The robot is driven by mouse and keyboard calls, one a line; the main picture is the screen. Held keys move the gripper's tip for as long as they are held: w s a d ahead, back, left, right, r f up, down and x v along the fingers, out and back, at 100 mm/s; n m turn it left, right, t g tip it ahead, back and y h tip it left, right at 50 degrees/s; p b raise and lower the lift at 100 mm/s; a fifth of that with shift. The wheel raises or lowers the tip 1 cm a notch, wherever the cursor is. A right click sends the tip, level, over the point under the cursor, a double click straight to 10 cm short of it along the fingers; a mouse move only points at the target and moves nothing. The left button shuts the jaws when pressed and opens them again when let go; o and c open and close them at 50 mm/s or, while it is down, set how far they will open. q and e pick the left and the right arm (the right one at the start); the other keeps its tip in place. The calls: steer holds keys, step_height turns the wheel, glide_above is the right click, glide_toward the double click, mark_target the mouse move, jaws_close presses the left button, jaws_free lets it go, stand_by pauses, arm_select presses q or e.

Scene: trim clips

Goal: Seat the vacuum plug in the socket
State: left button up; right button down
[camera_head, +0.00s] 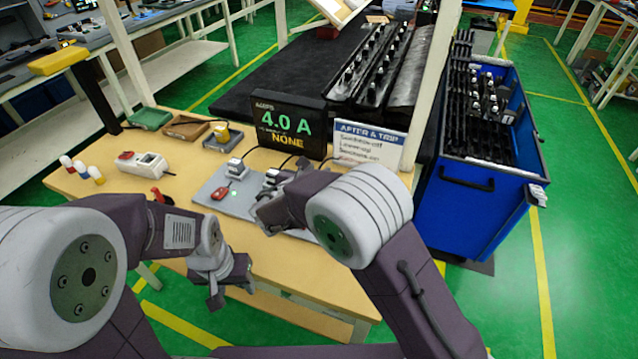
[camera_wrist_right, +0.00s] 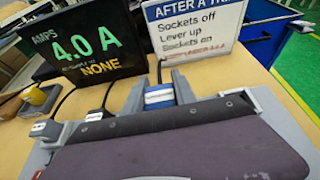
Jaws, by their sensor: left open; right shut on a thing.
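A plug with a blue band (camera_wrist_right: 158,95) stands between the fingers of my right gripper (camera_wrist_right: 160,92) in the right wrist view, its dark cable rising behind it. Its label is too small to read, so I cannot tell if it is the vacuum plug. In the head view my right gripper (camera_head: 270,207) is over the grey mat (camera_head: 208,192), and its hold is hidden there. Two white plugs or sockets (camera_head: 235,168) sit on the mat; any socket under the held plug is hidden. My left gripper (camera_head: 232,284) is open and empty at the table's front edge.
A display (camera_head: 287,126) reads 4.0 A and NONE behind the mat, beside a white instruction sign (camera_head: 365,145). A red switch (camera_head: 220,192) is on the mat. A white power strip (camera_head: 143,162), small trays (camera_head: 186,127) and little bottles (camera_head: 82,170) stand to the left.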

steer(key=x, duration=0.3)
steer(key=shift+s+f, duration=0.1)
steer(key=shift+f, duration=0.05)
step_height(320, 180, down, 4)
steer(key=shift+a+f, duration=0.1)
steer(key=shift+f+b, duration=0.1)
steer(key=shift+b, duration=0.25)
steer(key=c, duration=1)
jaws_free()
